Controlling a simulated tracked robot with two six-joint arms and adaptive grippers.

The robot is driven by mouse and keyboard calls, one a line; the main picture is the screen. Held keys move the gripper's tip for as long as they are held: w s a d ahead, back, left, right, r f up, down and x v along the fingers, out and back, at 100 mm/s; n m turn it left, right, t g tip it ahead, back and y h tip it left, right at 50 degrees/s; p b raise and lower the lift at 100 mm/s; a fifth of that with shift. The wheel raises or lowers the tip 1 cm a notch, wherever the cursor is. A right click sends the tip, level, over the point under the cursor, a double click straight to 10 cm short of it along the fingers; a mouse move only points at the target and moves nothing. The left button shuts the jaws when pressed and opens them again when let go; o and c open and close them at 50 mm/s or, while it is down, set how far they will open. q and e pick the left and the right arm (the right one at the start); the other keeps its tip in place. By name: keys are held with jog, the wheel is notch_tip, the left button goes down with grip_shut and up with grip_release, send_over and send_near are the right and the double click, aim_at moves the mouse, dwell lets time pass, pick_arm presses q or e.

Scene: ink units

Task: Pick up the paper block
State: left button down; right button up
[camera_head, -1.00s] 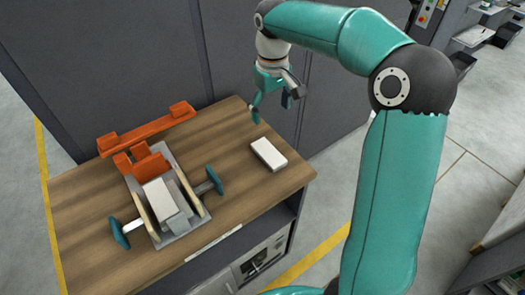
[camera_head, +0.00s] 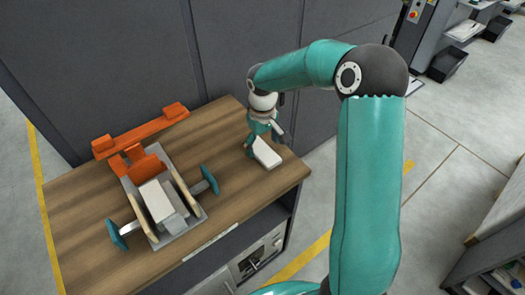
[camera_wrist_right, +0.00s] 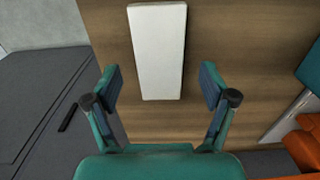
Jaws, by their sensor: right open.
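The paper block (camera_head: 267,154) is a white, flat, oblong block lying on the right part of the wooden table (camera_head: 90,205). In the right wrist view the block (camera_wrist_right: 157,50) lies ahead of the fingers, its near end reaching to about between the fingertips. My right gripper (camera_head: 264,141) is at the block's far end in the head view and partly covers it. In the wrist view my right gripper (camera_wrist_right: 161,85) is open, with one finger to each side of the block's line and nothing held. My left gripper is in neither view.
A grey fixture (camera_head: 178,233) with teal handles and an orange bar (camera_head: 142,131) stands on the left of the table. It holds a second whitish block (camera_head: 158,200). Dark grey panels (camera_head: 150,50) rise behind the table. The wood between fixture and paper block is clear.

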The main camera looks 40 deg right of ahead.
notch_tip(320, 180, down, 2)
jog(key=shift+f, duration=0.15)
jog(key=c, duration=1.3)
